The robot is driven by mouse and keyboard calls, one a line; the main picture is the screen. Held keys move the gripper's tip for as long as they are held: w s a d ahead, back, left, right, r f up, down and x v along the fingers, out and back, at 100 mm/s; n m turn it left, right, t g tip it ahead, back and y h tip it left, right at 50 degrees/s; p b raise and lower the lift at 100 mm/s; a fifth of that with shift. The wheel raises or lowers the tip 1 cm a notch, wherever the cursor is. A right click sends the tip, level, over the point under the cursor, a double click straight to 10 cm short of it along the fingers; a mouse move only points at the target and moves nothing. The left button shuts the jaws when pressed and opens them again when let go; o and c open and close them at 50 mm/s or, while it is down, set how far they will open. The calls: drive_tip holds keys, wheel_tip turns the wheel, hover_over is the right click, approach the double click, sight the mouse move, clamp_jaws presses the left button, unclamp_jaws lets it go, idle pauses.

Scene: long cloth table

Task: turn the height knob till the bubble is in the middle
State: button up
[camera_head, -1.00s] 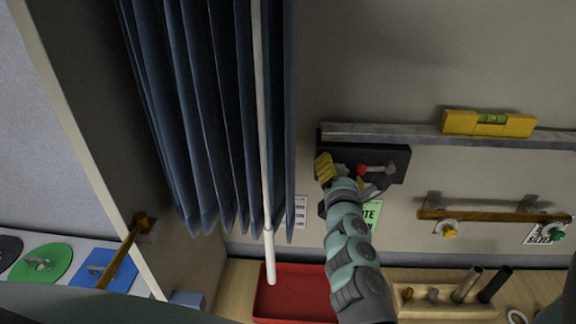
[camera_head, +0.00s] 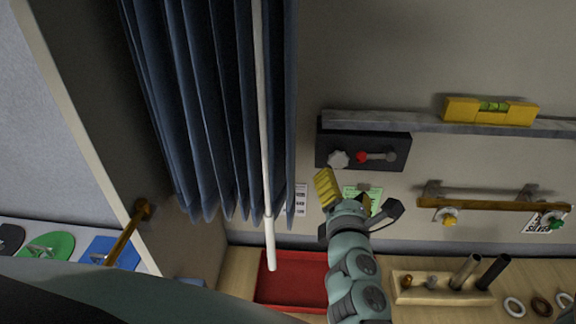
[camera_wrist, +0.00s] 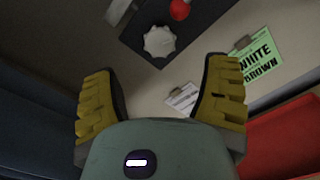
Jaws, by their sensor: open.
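A yellow spirit level (camera_head: 461,110) with a green vial (camera_head: 493,106) rests on a long grey bar (camera_head: 400,121) along the wall. The bubble is too small to place for sure. Below the bar's left end is a black plate (camera_head: 328,139) bearing a pale lobed knob (camera_head: 338,159) and a lever with a red ball (camera_head: 362,157). My gripper (camera_head: 358,196) is open and empty, below the plate and apart from the knob. In the wrist view, the knob (camera_wrist: 160,41) lies ahead, between and beyond the spread yellow fingers (camera_wrist: 163,72).
A blue pleated curtain (camera_head: 215,100) with a white rod (camera_head: 264,130) hangs left. A wooden rail (camera_head: 480,205) with small knobs is at right. A green card (camera_head: 352,192) hangs behind my gripper. A red tray (camera_head: 290,275) and a wooden block (camera_head: 440,296) with pegs stand below.

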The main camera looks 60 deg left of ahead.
sight(339, 162)
drive_tip(key=shift+v, duration=1.4)
drive_tip(key=s+m+g+y+b, duration=0.1)
drive_tip(key=s+m+b, duration=0.3)
drive_tip(key=m, duration=0.8)
drive_tip(key=w+a+m, duration=0.2)
drive_tip(key=w, duration=0.1)
drive_tip(key=w+a+m+b, duration=0.1)
drive_tip(key=w+a+m, duration=0.1)
drive_tip(key=w+a, duration=0.1)
drive_tip(key=w+a+m+t+h+b, duration=0.1)
drive_tip(key=w+a+m, duration=0.1)
drive_tip(key=w, duration=0.2)
drive_tip(key=shift+a+r, duration=0.1)
drive_tip(key=shift+a, duration=0.3)
drive_tip(key=shift+p+x, duration=0.4)
drive_tip(key=shift+x, duration=0.65)
drive_tip(key=shift+c, duration=0.2)
